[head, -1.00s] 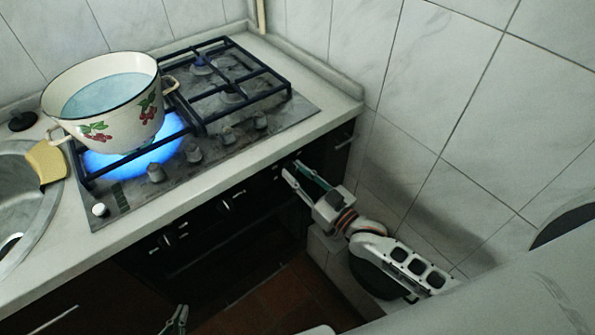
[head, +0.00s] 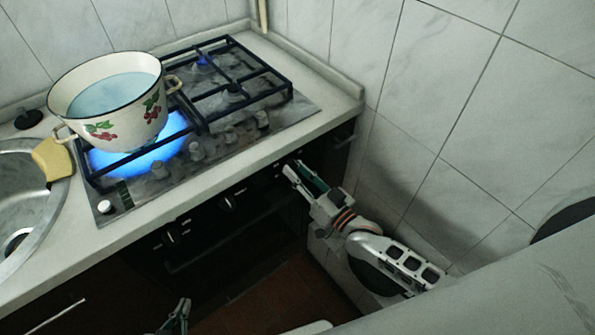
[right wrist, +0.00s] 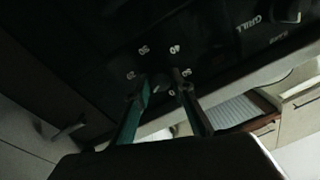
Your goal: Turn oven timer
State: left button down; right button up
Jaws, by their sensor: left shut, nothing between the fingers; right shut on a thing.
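The oven's dark control panel (head: 250,188) lies under the counter's front edge. My right gripper (head: 295,170) is at the panel's right end in the head view. Its green fingers also show in the right wrist view (right wrist: 161,82), shut on the timer knob (right wrist: 159,79), with pale printed numbers around it. The knob is very dark, and its pointer cannot be made out. The fingers hide it in the head view. My left gripper (head: 183,308) is shut and empty, low in the head view, below and apart from the oven front.
A cherry-patterned enamel pot (head: 110,105) of water stands over a blue flame on the gas hob (head: 222,140). A sink (head: 30,205) with a yellow sponge (head: 53,160) is at the left. A tiled wall (head: 440,130) closes the right side, near my right arm.

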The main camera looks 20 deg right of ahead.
jog(key=o, duration=1.1)
jog(key=v, duration=1.2)
jog(key=shift+a, duration=0.1)
